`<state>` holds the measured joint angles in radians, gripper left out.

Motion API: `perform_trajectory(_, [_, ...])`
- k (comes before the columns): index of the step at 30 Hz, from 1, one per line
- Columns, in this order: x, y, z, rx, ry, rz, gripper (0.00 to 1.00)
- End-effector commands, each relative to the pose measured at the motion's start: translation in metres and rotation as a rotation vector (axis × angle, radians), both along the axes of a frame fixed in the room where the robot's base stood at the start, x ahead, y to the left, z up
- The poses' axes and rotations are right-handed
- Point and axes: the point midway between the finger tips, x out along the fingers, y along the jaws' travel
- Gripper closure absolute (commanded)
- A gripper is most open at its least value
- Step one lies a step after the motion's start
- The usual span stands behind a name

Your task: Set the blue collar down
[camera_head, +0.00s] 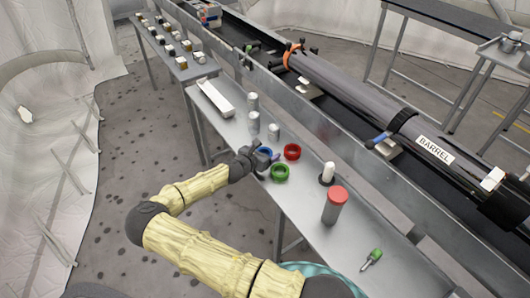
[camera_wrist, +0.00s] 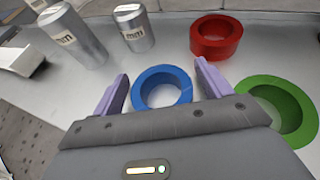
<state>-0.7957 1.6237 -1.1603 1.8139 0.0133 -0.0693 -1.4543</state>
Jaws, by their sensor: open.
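The blue collar (camera_wrist: 162,88) is a short blue ring. In the wrist view it lies flat on the grey metal bench between my two purple fingertips, with a gap at each side. In the head view the blue collar (camera_head: 265,151) is partly hidden by my gripper (camera_head: 262,161). My gripper is open around the collar, as the wrist view (camera_wrist: 162,92) also shows.
A red collar (camera_head: 292,151) and a green collar (camera_head: 280,172) stand close by to the right. Silver cans (camera_head: 254,121) stand behind. A red-capped cylinder (camera_head: 335,206), a white-topped peg (camera_head: 327,173) and a green-handled tool (camera_head: 372,258) are further along the bench (camera_head: 315,228).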

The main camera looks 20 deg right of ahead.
Motion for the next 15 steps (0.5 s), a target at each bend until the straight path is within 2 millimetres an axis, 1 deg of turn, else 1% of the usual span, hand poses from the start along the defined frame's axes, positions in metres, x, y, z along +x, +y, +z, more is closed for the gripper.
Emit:
perform_trajectory(3, [0.0,0.0,0.003,0.001,-0.001,0.0,0.23])
perform_trajectory(7, [-0.005,0.009,0.006,0.0,-0.001,0.002,0.23])
perform_trajectory(11, [-0.015,0.025,0.014,0.0,0.0,0.002,0.23])
perform_trajectory(15, [-0.029,0.047,0.025,0.0,0.0,0.003,0.23])
